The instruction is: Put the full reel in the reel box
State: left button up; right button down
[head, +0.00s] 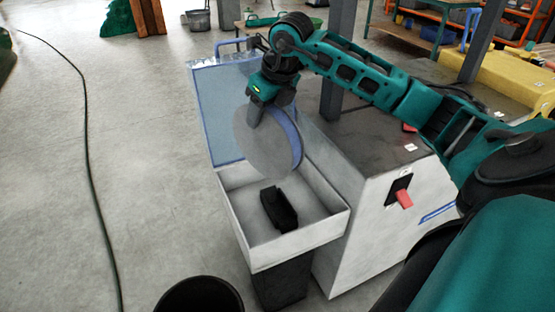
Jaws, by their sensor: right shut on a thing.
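The reel (262,146) has a grey round flange and a blue edge. My right gripper (258,117) is shut on it near the top and holds it upright, above the far part of an open white box (288,249). This looks like the reel box. A blue see-through panel (222,120) stands up at the box's back left. A black block-like object (279,208) lies inside the box on its floor. The reel hides part of the box's back edge. My left gripper is not in view.
A grey-topped machine cabinet (345,230) with a red switch handle (404,199) stands close to the box's right. A black bucket (199,296) is at the front. A dark cable (86,150) runs along the floor at left, where the floor is mostly clear.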

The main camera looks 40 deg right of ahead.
jog(key=d+f+m+h+b, duration=0.1)
jog(key=d+f+m+b, duration=0.1)
jog(key=f, duration=0.7)
jog(key=d+f+m+b, duration=0.1)
jog(key=f+m, duration=0.1)
jog(key=f, duration=0.7)
jog(key=shift+d+f+m+h+b, duration=0.3)
jog(key=shift+d+h+b, duration=0.1)
jog(key=shift+f, duration=0.15)
jog(key=shift+c, duration=2.4)
grip_release()
jog(key=shift+s+f, duration=0.1)
jog(key=shift+s, duration=0.05)
